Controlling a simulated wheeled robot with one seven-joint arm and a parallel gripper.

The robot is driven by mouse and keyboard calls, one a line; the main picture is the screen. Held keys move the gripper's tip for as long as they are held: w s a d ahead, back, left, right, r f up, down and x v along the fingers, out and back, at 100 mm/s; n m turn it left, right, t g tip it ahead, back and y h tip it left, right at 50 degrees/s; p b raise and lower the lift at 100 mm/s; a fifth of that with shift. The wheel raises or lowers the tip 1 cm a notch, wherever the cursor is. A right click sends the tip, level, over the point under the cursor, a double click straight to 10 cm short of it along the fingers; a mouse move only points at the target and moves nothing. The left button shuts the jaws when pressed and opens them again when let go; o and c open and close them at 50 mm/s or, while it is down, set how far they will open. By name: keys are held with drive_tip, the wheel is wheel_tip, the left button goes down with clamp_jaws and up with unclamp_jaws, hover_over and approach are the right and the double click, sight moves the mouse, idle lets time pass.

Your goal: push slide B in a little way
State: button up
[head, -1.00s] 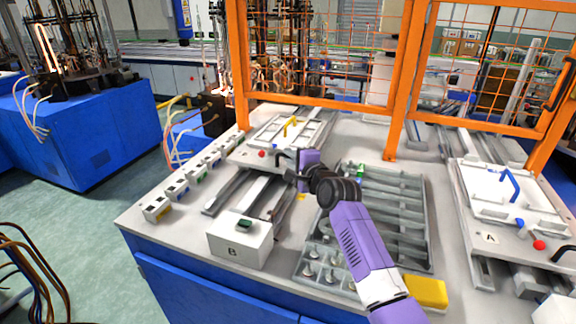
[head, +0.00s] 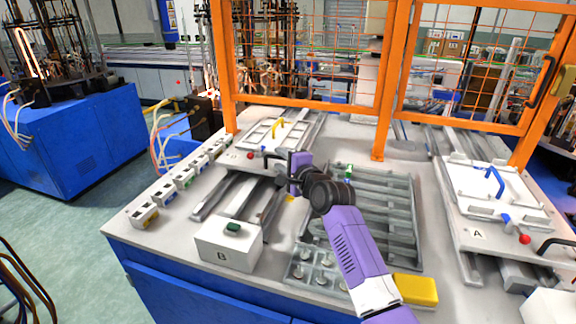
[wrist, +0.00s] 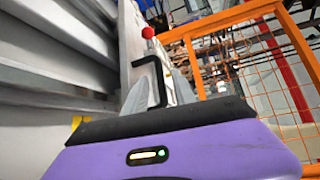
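Slide B (head: 243,156) is a pale plate on rails at the back left of the bench in the head view. It carries a white frame with a yellow lever (head: 279,127), a red knob (head: 250,155) and a black front handle (wrist: 158,70). My gripper (wrist: 160,88) is at the front of the slide, close to the handle. In the wrist view its two grey fingers stand apart, with the handle between or just beyond them. I cannot tell whether they touch it.
A white box marked B with a green button (head: 233,229) stands before the rails. A grey compartment tray (head: 405,215) lies right of them, under my arm. Slide A (head: 470,232) is at the right. An orange mesh guard (head: 380,130) stands behind. Small switches line the left edge.

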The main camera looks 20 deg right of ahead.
drive_tip(key=f+v, duration=0.1)
drive_tip(key=v, duration=0.5)
drive_tip(key=shift+r, duration=0.5)
drive_tip(key=shift+s+f, duration=0.1)
drive_tip(key=shift+s, duration=0.05)
